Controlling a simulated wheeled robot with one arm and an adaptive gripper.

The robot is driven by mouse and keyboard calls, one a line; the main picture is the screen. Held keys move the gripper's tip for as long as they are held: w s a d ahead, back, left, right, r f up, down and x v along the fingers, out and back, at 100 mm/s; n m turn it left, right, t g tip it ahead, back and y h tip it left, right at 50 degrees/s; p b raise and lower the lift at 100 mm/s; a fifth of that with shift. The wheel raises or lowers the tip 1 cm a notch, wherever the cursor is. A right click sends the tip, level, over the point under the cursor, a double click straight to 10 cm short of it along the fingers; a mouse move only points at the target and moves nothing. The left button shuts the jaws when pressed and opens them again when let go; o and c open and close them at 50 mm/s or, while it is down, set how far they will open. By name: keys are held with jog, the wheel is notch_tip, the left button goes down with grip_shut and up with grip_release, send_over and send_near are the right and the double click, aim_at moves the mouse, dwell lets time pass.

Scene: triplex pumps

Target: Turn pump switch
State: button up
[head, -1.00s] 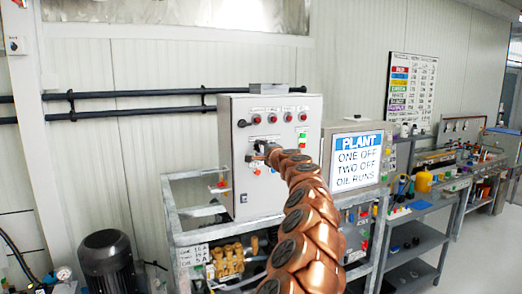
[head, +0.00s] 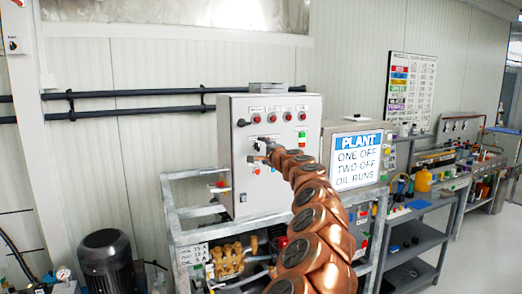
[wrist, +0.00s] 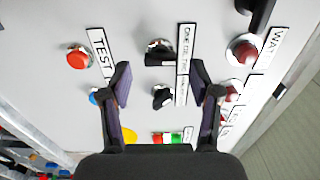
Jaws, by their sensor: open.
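The pump control panel is a light grey cabinet (head: 240,180) in the head view, with red lamps along its top. In the wrist view its face appears turned sideways. Two black rotary switches show there: one (wrist: 162,97) lies between my fingertips, the other (wrist: 160,52) lies just beyond them, beside a label strip (wrist: 184,62). Which one is the pump switch I cannot tell. My gripper (wrist: 160,84) is open and empty, its fingers on either side of the nearer switch. Contact cannot be judged. In the head view my gripper is small and partly hidden by my arm.
A red button (wrist: 78,58) by a TEST label (wrist: 101,52) and red lamps (wrist: 243,50) flank the switches. A black handle (wrist: 258,14) projects near the panel edge. A metal frame (head: 190,238) stands below the cabinet, and a PLANT sign (head: 357,160) to its right.

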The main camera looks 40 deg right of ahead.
jog(key=shift+v, duration=0.85)
jog(key=v, duration=0.9)
jog(key=shift+w+r, duration=0.1)
